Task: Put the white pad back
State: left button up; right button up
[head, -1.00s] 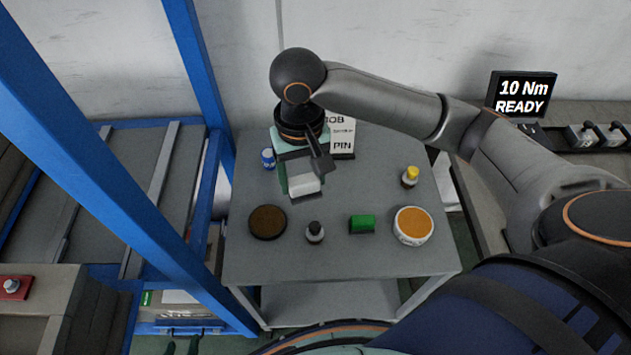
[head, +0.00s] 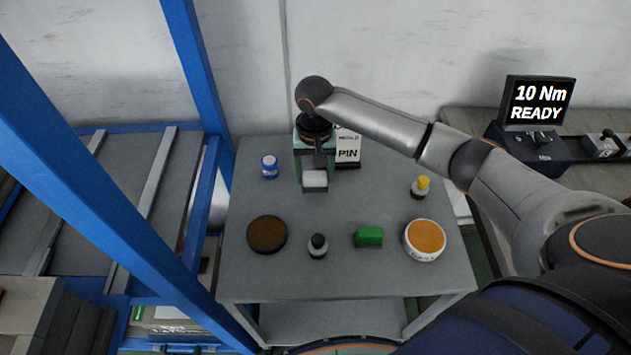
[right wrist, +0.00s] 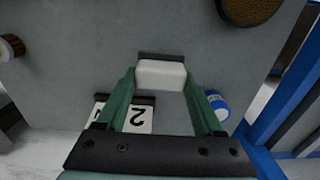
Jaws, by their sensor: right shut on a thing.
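The white pad (head: 315,180) is a small pale block with a dark strip along one edge, over the back middle of the grey table (head: 340,272). My right gripper (head: 314,171) is shut on it. In the right wrist view the pad (right wrist: 161,75) sits between the tips of the green fingers, and the dark strip shows at its far edge. I cannot tell whether it touches the table. A card with a 2 (right wrist: 138,118) shows beyond the fingers. My left gripper is not in view.
A PIN sign (head: 348,150) stands close right of my right gripper, a blue-white jar (head: 269,167) to its left. Nearer are a brown disc (head: 267,235), black-capped bottle (head: 317,247), green block (head: 369,237) and orange-topped tub (head: 425,239). A yellow-capped bottle (head: 421,187) stands right.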

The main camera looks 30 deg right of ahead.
aim_at(315, 181)
jog(key=shift+w+d+f, duration=0.25)
jog(key=shift+w+f, duration=0.05)
jog(key=shift+f, duration=0.15)
notch_tip(315, 181, down, 3)
jog(key=shift+b, duration=0.3)
jog(key=o, duration=1.5)
jog(key=shift+f, duration=0.1)
jog(key=shift+c, duration=0.2)
notch_tip(315, 181, up, 12)
jog(key=shift+r+p, duration=0.2)
jog(key=shift+p, duration=0.5)
